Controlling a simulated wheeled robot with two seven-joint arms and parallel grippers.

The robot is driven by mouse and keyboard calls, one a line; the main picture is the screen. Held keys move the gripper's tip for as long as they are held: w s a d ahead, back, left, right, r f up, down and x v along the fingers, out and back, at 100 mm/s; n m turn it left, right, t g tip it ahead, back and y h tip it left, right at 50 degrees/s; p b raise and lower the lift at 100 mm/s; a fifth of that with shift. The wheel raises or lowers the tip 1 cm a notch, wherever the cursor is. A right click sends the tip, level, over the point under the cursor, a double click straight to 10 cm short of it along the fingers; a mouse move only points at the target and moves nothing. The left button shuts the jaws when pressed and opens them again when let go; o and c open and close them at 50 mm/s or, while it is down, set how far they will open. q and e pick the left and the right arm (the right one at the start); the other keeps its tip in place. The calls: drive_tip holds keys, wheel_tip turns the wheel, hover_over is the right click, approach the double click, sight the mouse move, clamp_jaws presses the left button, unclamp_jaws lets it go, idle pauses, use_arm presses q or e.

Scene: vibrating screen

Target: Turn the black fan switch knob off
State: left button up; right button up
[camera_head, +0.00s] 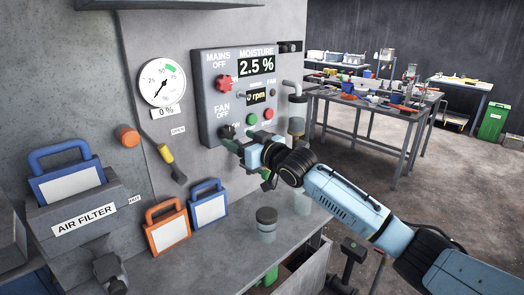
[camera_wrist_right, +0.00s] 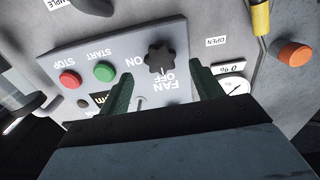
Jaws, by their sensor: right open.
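The black fan switch knob (camera_wrist_right: 160,57) is on the grey control panel (camera_wrist_right: 190,55), which appears upside down in the right wrist view. The labels "FAN OFF" and "ON" are beside it. Its pointing direction is hard to tell. In the head view the knob (camera_head: 226,131) is at the panel's lower left, partly hidden by my right gripper (camera_head: 234,146). In the right wrist view the dark green fingers of my right gripper (camera_wrist_right: 162,72) are open, one to each side of the knob's lower part. My left gripper is not in view.
Green (camera_head: 252,119) and red (camera_head: 267,114) buttons sit right of the knob, and a red mains knob (camera_head: 223,82) above. A gauge (camera_head: 162,82) and a yellow-handled lever (camera_head: 165,153) are to the left. Framed filters (camera_head: 167,228) and a jar (camera_head: 266,221) stand below.

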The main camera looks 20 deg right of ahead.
drive_tip(key=v, duration=0.8)
drive_tip(key=shift+s+b, duration=0.3)
drive_tip(key=shift+b, duration=0.15)
drive_tip(key=shift+r, duration=0.1)
